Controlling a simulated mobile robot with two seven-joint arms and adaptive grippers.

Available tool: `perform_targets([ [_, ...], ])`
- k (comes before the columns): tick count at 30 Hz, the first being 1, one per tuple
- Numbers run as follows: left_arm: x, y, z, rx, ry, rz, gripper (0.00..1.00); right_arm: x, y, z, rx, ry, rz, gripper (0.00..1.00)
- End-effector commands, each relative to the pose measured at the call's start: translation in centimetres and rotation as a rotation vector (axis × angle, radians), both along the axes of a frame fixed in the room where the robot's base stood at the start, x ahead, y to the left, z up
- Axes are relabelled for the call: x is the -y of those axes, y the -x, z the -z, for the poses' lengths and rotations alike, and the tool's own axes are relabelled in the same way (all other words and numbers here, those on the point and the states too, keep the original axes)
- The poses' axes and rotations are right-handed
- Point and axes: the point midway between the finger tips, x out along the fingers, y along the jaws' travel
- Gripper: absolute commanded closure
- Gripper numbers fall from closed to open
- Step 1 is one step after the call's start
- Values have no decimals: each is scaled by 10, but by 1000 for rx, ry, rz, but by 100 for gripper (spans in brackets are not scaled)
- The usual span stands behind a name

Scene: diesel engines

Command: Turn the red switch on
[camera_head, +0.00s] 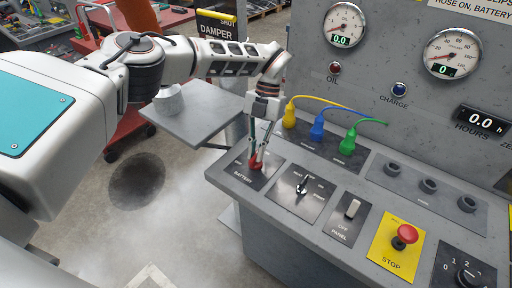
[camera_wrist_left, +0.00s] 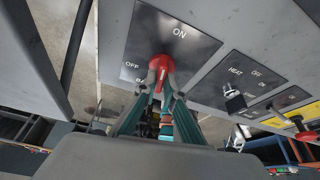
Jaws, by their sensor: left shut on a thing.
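The red switch (camera_head: 256,163) sits on a dark plate marked BATTERY at the left end of the grey control panel. My left gripper (camera_head: 258,158) reaches down to it from above, shut on the red switch. In the left wrist view the red switch (camera_wrist_left: 161,70) lies between the fingertips of my left gripper (camera_wrist_left: 161,86), on a plate marked ON and OFF. Its lower part is partly hidden by the fingers. My right gripper is not in view.
Right of the red switch are a HEAT key switch (camera_head: 302,188), a panel light toggle (camera_head: 352,208) and a red STOP button (camera_head: 405,236) on a yellow plate. Yellow, blue and green plugs (camera_head: 318,128) stand behind. A grey side table (camera_head: 200,112) is at left.

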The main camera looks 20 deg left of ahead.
Motion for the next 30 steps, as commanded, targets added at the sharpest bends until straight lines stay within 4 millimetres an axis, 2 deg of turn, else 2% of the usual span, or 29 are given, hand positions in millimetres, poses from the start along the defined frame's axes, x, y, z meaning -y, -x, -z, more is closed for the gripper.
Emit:
perform_targets([
  [12,1,0,1,1,-1,191,100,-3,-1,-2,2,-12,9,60],
  [29,2,0,1,1,1,218,100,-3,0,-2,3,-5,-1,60],
  [30,2,0,1,1,1,218,80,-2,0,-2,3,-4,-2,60],
])
